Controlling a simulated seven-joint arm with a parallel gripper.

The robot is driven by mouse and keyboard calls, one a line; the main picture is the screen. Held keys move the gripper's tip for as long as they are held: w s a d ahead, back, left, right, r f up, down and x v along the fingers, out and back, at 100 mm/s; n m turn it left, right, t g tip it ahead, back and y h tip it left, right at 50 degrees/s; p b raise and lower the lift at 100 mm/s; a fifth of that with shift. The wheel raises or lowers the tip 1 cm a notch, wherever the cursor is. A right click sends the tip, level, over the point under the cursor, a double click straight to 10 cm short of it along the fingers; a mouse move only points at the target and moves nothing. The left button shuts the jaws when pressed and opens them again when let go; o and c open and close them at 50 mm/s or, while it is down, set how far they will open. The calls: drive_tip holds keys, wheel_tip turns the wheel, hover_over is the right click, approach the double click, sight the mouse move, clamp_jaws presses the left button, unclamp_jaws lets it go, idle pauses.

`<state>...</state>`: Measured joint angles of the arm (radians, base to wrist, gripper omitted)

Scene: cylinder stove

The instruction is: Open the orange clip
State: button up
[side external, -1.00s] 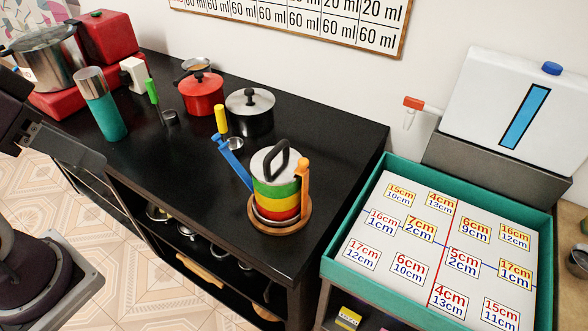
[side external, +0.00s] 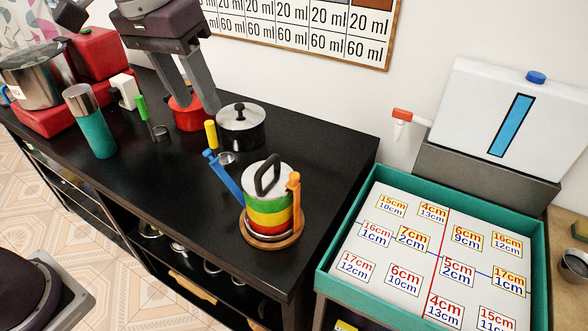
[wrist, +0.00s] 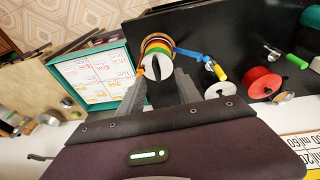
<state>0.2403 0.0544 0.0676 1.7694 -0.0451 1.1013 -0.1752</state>
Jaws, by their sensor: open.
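The orange clip (side external: 294,195) stands upright against the right side of a striped green, yellow and red cylinder (side external: 267,206). In the wrist view the orange clip (wrist: 140,71) shows beside the cylinder's edge. The cylinder has a pale lid with a black handle (side external: 268,174) and sits on a round wooden base (side external: 271,241). A blue clip (side external: 224,175) tilts outward on its left side. My gripper (side external: 198,108) is open and empty above the back of the counter, apart from the cylinder. Its two fingers (wrist: 160,92) point toward the cylinder in the wrist view.
A black pot (side external: 240,128), a red pot (side external: 188,113) and a yellow-handled cup (side external: 211,135) stand near my gripper. A teal bottle (side external: 93,125) is further left. A teal-edged tray (side external: 343,225) is at the right. The counter's front middle is clear.

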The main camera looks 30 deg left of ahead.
drive_tip(key=w+d+f+g, duration=0.1)
drive_tip(key=w+d+f, duration=0.2)
drive_tip(key=w+d, duration=0.15)
drive_tip(key=g, duration=0.1)
hover_over(295, 174)
drive_tip(key=shift+y, duration=0.4)
drive_tip(key=f, duration=0.8)
drive_tip(key=shift+s+a, duration=0.2)
drive_tip(key=shift+a, duration=0.05)
drive_tip(key=f, duration=0.7)
drive_tip(key=shift+w+d+f, duration=0.1)
drive_tip(key=shift+d+f, duration=0.1)
drive_tip(key=shift+f, duration=0.15)
clamp_jaws()
